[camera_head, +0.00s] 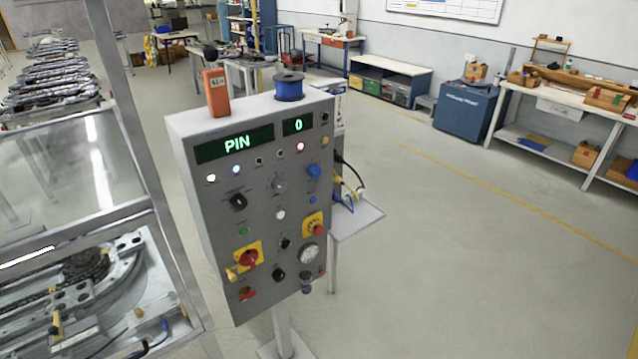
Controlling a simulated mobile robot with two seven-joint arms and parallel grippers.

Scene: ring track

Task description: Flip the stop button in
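A grey control panel (262,215) stands upright on a post in the middle of the head view. Its two green displays read "PIN" (236,145) and "0" (298,125). A red knob on a yellow plate (248,258) sits at the lower left of its face. A second red button on a yellow plate (315,225) sits at the right, above a round gauge (309,253). A smaller red button (248,293) is near the bottom left edge. I cannot tell which of these is the stop button. Neither of my grippers is in view.
A framed machine with a ring track (80,290) stands close on the left of the panel. A small side shelf (358,218) with cables juts from the panel's right. An orange box (216,92) and a blue spool (289,86) rest on top. Open floor (450,270) lies to the right.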

